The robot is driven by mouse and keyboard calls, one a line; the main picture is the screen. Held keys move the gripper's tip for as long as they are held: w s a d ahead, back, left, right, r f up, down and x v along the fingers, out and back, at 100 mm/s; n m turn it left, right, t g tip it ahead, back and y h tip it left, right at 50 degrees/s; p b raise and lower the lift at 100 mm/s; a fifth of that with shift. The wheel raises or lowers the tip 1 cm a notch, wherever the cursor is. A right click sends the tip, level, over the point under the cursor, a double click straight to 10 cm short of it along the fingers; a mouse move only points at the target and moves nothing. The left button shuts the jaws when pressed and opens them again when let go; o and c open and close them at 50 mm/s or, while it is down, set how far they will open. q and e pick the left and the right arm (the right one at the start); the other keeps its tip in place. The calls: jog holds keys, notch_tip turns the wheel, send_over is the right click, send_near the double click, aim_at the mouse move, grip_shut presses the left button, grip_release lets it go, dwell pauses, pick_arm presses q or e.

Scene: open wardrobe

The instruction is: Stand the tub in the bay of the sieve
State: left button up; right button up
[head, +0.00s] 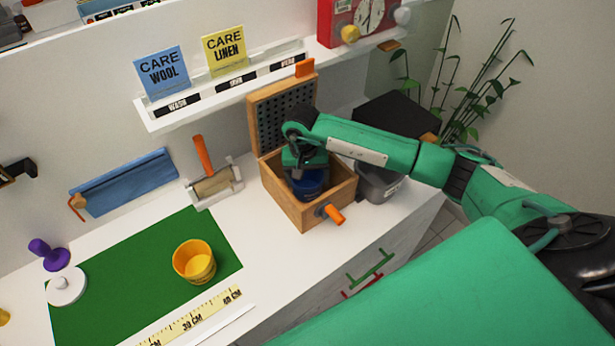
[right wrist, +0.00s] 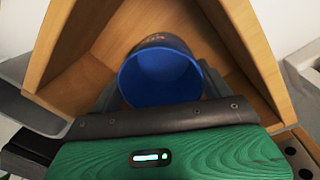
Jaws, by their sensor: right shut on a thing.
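A dark blue tub (head: 309,187) is inside the open wooden box (head: 298,211), whose perforated lid (head: 288,108) stands raised at the back. My right gripper (head: 306,166) reaches down into the box and is shut on the tub. In the right wrist view the tub (right wrist: 160,76) sits between the two fingers, its open mouth toward the camera and the box walls (right wrist: 245,45) around it. I cannot tell whether its base touches the box floor. No sieve can be named for certain. My left gripper is not in view.
A yellow tub (head: 194,261) stands on the green mat (head: 120,282). A grey container (head: 377,182) is close to the box's right side. A shelf (head: 225,97) with care cards hangs behind. The white top between mat and box is clear.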

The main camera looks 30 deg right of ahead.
jog(key=shift+f, duration=0.25)
jog(key=o, duration=1)
jog(key=shift+c, duration=0.2)
jog(key=shift+r, duration=0.15)
notch_tip(320, 180, up, 17)
jog(key=p, duration=0.5)
jog(key=shift+p, duration=0.35)
dwell(0.4)
jog(key=shift+f, duration=0.2)
dwell(0.3)
